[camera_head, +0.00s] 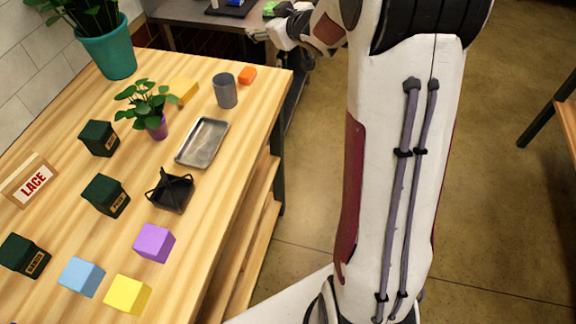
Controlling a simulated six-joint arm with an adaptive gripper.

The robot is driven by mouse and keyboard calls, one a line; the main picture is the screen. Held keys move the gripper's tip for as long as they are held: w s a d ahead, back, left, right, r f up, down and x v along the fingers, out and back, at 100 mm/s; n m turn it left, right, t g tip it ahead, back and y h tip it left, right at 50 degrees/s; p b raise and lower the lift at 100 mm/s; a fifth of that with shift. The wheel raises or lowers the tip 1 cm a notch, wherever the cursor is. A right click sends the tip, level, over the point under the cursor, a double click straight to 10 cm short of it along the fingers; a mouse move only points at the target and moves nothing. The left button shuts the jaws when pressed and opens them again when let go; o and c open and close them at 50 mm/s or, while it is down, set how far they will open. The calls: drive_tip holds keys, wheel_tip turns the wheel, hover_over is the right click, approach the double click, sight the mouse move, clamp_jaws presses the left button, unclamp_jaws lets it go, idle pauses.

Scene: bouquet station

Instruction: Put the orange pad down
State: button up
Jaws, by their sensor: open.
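The small orange pad (247,75) lies on the wooden table near its far right edge, beside a grey cup. My gripper (258,35) is at the top of the view, beyond the table's far right corner in the picture. It is small and partly turned away, with its fingers pointing left. It is open, I see nothing between its fingers, and it is apart from the orange pad.
The wooden table (225,165) holds the grey cup (225,92), a metal tray (203,142), a black holder (171,192), potted plants, dark green boxes, a LACE sign (30,181) and coloured cubes. A second table (190,12) stands behind.

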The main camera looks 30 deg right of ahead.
drive_tip(key=s+a+r+m+g+h, duration=0.2)
drive_tip(key=s+a+r, duration=0.1)
drive_tip(key=s, duration=0.6)
drive_tip(key=s+a+r+m+g+h, duration=0.1)
drive_tip(key=s+a+r, duration=0.2)
drive_tip(key=s, duration=0.5)
drive_tip(key=s+a+f+g+y, duration=0.1)
drive_tip(key=s+a, duration=0.5)
drive_tip(key=s, duration=0.6)
drive_tip(key=s+a+f+g+y, duration=0.2)
drive_tip(key=s+a, duration=0.4)
drive_tip(key=s, duration=0.6)
wheel_tip(320, 180, down, 3)
drive_tip(key=shift+s+r+m+g, duration=0.1)
drive_tip(key=shift+s+m+g, duration=0.25)
drive_tip(key=shift+g, duration=0.55)
drive_tip(key=c, duration=0.4)
drive_tip(key=shift+o, duration=0.2)
drive_tip(key=shift+r, duration=0.1)
